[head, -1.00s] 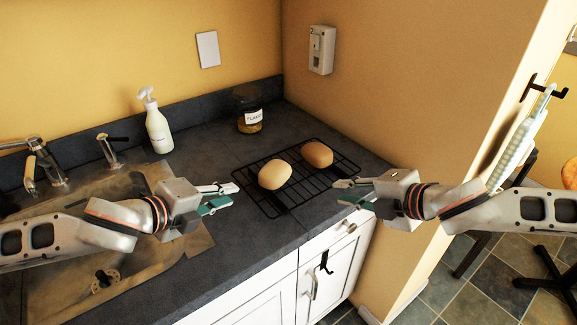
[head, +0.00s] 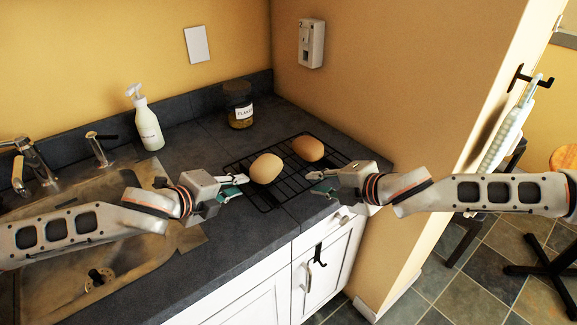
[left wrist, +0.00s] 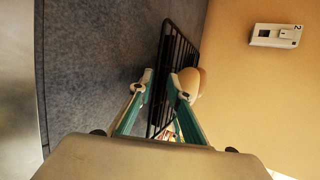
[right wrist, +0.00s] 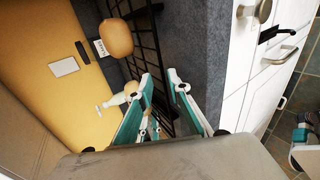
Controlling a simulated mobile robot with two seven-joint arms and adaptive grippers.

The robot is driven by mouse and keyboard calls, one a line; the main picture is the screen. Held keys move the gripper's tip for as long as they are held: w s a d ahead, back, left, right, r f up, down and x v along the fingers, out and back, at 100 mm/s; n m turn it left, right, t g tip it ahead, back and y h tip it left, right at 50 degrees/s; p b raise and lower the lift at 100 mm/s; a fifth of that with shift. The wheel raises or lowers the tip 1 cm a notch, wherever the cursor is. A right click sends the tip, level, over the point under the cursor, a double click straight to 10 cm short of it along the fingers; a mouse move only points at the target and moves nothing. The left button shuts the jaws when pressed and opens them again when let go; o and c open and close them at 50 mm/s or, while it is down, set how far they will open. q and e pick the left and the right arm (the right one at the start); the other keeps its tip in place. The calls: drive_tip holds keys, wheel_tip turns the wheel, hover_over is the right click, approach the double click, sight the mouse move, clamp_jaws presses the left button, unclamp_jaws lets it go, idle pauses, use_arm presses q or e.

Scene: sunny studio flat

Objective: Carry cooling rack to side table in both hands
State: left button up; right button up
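The black wire cooling rack (head: 293,186) lies on the dark counter with two rounded, bread-like items on it, one nearer (head: 266,168) and one farther (head: 308,149). My left gripper (head: 236,184) is at the rack's left end, fingers open. In the left wrist view the rack (left wrist: 176,52) reaches in between the spread fingertips. My right gripper (head: 318,181) is at the rack's right end, also open. In the right wrist view the rack's edge (right wrist: 148,45) lies between its fingertips. Contact cannot be told. I cannot identify the side table.
A sink (head: 95,240) and taps are at left.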

use_arm(q)
drive_tip(key=shift+w+d+f, duration=0.15)
drive_tip(key=shift+w, duration=0.05)
use_arm(e)
drive_tip(key=shift+w+a+f, duration=0.15)
drive_tip(key=shift+w, duration=0.05)
use_arm(q)
clamp_jaws()
use_arm(e)
clamp_jaws()
drive_tip(key=shift+r, duration=0.2)
